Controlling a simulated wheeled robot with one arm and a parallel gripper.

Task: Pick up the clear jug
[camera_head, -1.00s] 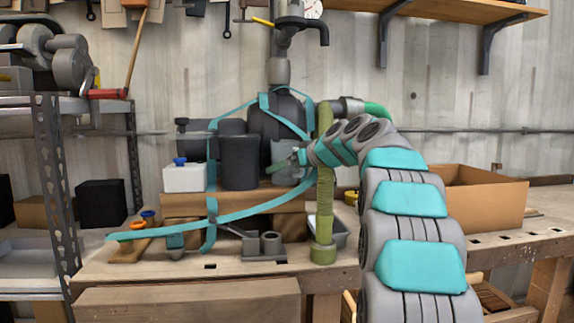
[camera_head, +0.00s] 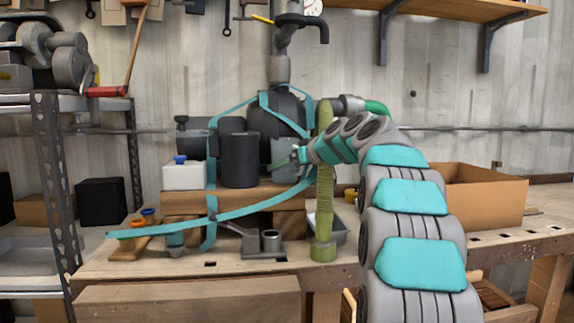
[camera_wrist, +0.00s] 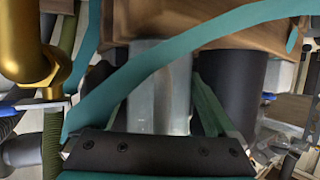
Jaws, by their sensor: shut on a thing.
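The clear jug (camera_wrist: 160,85) is a pale, see-through vessel in the middle of the wrist view. My gripper (camera_wrist: 164,108) has its green fingers on either side of it, shut on it. In the head view the jug (camera_head: 281,150) shows as a grey translucent shape in front of the large dark tank, beside the black cylinder. My gripper (camera_head: 290,160) reaches it from the right. A teal strap crosses in front of part of the jug in the wrist view. The jug's base is hard to make out.
A black cylinder (camera_head: 239,160) and a white box (camera_head: 184,177) stand left of the jug on a wooden block. Teal straps (camera_head: 255,210) loop around there. A green upright pipe (camera_head: 323,205) stands close right. A cardboard box (camera_head: 485,198) sits on the bench further right.

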